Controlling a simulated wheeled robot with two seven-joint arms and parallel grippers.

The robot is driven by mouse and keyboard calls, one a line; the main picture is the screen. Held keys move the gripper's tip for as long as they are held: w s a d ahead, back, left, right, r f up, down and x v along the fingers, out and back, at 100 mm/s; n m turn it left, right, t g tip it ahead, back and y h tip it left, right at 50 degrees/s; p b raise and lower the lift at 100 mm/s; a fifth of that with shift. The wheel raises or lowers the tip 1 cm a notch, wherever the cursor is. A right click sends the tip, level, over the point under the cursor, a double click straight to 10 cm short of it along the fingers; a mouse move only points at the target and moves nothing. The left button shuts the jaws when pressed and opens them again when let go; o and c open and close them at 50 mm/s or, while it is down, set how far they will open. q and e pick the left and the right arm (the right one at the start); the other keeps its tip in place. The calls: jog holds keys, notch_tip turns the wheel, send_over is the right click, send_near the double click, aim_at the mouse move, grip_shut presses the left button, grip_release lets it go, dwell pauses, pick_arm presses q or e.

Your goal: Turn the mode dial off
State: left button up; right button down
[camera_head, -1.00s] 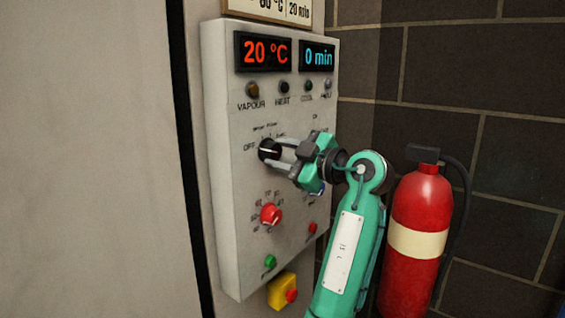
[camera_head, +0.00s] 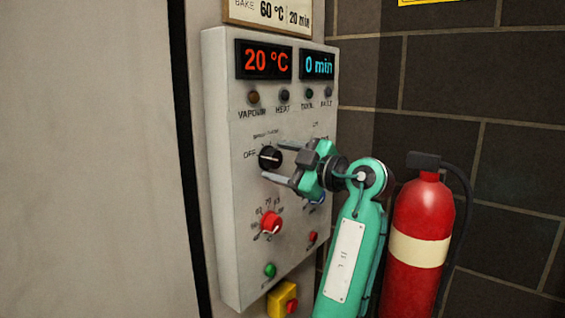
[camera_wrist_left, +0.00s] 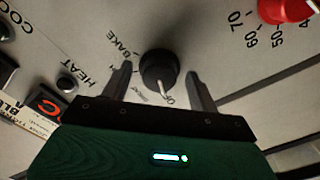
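The mode dial (camera_head: 270,157) is a black knob on the pale control panel (camera_head: 228,230). Its white pointer faces left toward the OFF mark in the head view. In the left wrist view, the dial (camera_wrist_left: 158,68) has its pointer directed down toward the partly hidden OFF lettering. My left gripper (camera_head: 272,160) is open at the dial. Its fingers (camera_wrist_left: 160,72) lie on either side of the knob, with gaps visible in the left wrist view. It holds nothing. My right gripper is not in view.
The red temperature dial (camera_head: 271,222) and a green button (camera_head: 270,270) are below. A yellow box with a red button (camera_head: 282,300) sits at the panel's bottom. Displays read 20 °C (camera_head: 264,59) and 0 min (camera_head: 318,65). A red fire extinguisher (camera_head: 420,215) stands right of my arm.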

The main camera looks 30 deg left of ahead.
pick_arm(q)
jog(key=shift+d, duration=0.1)
jog(key=shift+d, duration=0.3)
jog(key=s+d+b, duration=0.1)
jog(key=d+b, duration=0.1)
jog(key=d, duration=1.1)
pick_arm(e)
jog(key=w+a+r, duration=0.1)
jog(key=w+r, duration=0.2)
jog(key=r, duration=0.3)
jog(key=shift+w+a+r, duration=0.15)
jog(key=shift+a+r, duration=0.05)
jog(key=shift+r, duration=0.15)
